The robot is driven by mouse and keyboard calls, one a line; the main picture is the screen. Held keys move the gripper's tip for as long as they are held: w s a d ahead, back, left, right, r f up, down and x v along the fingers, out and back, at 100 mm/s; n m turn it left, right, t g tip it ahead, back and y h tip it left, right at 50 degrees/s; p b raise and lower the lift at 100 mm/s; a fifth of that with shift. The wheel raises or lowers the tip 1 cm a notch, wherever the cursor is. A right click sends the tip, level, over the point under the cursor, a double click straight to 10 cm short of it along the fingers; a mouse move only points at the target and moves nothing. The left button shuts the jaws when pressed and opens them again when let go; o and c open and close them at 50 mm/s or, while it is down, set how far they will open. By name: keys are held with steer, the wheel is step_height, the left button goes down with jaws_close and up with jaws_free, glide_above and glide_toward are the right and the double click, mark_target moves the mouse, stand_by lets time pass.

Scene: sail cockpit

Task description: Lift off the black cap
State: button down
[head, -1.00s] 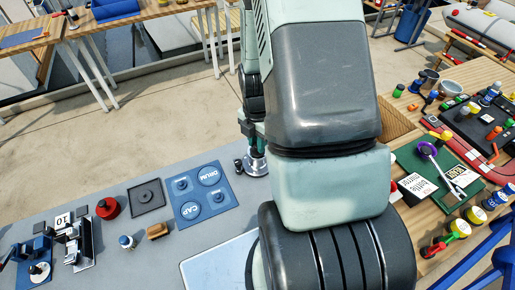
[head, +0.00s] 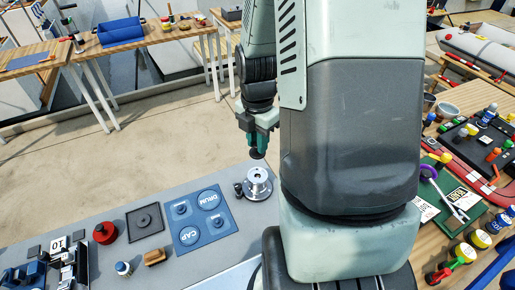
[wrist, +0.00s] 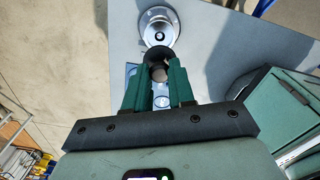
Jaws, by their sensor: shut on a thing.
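My gripper (head: 257,148) is shut on the black cap (head: 258,154) and holds it in the air above the silver winch (head: 259,186). In the wrist view the dark round cap (wrist: 156,56) sits between the green fingertips. The winch (wrist: 158,28) stands on the grey bench, apart from the cap, with its metal top bare and a dark hole in the middle. The fingers hide part of the cap.
A blue board (head: 203,225) marked DRUM and CAP lies left of the winch. A dark square tray (head: 145,221) and a red knob (head: 105,232) are farther left. A small dark part (head: 238,189) stands close beside the winch. My arm hides the bench to the right.

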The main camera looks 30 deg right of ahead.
steer(key=shift+r, duration=0.15)
steer(key=shift+r, duration=0.95)
